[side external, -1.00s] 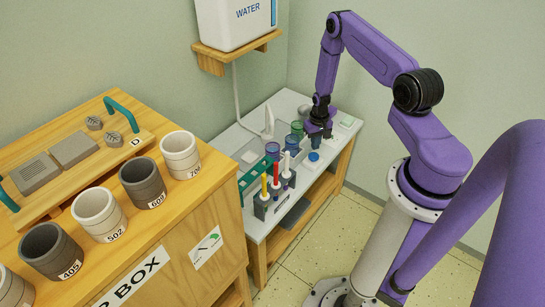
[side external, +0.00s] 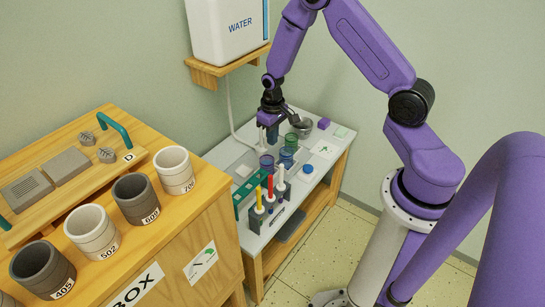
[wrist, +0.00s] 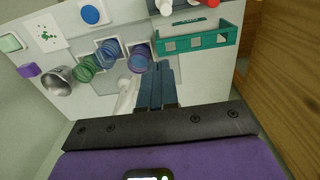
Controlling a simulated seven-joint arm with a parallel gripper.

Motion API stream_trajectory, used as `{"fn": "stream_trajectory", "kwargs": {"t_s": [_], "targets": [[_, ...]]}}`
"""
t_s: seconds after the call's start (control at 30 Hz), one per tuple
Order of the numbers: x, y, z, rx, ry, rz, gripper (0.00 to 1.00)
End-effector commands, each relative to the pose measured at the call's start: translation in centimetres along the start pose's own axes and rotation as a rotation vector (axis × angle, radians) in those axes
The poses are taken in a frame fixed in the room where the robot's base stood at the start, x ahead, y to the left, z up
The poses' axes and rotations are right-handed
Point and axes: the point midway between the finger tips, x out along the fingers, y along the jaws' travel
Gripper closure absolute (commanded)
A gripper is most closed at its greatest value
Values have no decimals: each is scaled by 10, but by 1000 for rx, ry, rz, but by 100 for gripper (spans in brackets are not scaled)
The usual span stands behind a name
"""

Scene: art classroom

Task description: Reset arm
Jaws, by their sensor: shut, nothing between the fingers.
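My gripper (side external: 271,132) hangs pointing down over the back of the white table (side external: 331,158), near the wall and below the water tank. In the wrist view its dark blue fingers (wrist: 156,88) are together with nothing between them. A white upright piece (wrist: 127,97) stands close beside the fingers in the wrist view; I cannot tell if they touch. Green (wrist: 84,69) and blue (wrist: 139,58) glass cups stand just beyond the fingers.
A metal cup (side external: 301,128), a purple block (side external: 324,123) and a blue round lid (side external: 308,169) are on the table. A teal rack (wrist: 200,42) and several markers stand in front. A wooden box (side external: 170,255) with grey cups is at left; the water tank (side external: 229,28) hangs above.

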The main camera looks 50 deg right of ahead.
Motion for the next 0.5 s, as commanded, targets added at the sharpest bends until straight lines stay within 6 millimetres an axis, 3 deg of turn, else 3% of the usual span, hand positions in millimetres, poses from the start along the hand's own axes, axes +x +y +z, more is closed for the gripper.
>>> {"fn": "stream_trajectory", "kwargs": {"t_s": [0.03,0.2,0.4,0.5], "targets": [[-21,-22,4,-66,8,-1,100],[-77,-83,35,-262,11,-4,100],[-134,-136,95,-494,15,-9,100],[-158,-153,131,-610,16,-12,100]]}}
